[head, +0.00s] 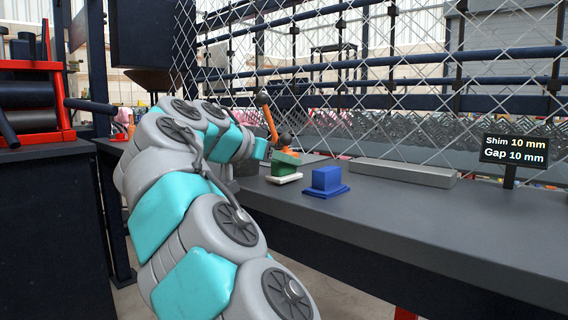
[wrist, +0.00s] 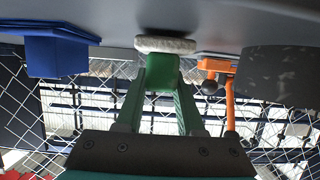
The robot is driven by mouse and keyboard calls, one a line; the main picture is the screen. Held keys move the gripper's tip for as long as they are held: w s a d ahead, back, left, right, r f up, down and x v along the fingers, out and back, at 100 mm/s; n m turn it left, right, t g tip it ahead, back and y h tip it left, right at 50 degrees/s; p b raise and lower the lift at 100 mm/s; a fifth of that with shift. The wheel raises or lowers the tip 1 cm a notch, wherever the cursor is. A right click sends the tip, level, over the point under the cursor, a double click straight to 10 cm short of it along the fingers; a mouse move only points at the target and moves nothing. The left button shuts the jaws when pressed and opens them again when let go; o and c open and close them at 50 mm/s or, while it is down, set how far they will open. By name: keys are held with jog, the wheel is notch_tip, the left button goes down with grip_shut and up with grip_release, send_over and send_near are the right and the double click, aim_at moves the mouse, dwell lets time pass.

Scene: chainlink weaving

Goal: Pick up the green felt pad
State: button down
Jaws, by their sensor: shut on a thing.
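The green felt pad (head: 284,169) has a green block on top and a whitish felt base. In the head view it is at the bench's near-left part, beyond my arm. My gripper (wrist: 160,82) is shut on its green block, one green finger on each side in the wrist view. The whitish felt base (wrist: 165,44) sticks out past the fingertips, close to the bench top. I cannot tell whether it touches the bench. My arm hides part of the gripper in the head view.
A blue block on a blue base (head: 326,181) stands just right of the pad. An orange tool with dark knobs (head: 269,121) is behind it. A grey bar (head: 404,172) lies farther right, near a gap sign (head: 514,150). Chainlink mesh rises behind. The bench's front right is clear.

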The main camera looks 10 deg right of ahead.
notch_tip(320, 180, up, 7)
jog(key=p, duration=0.3)
jog(key=shift+f, duration=0.1)
jog(key=shift+r+p, duration=1.05)
jog(key=shift+r, duration=0.3)
jog(key=shift+a, duration=0.1)
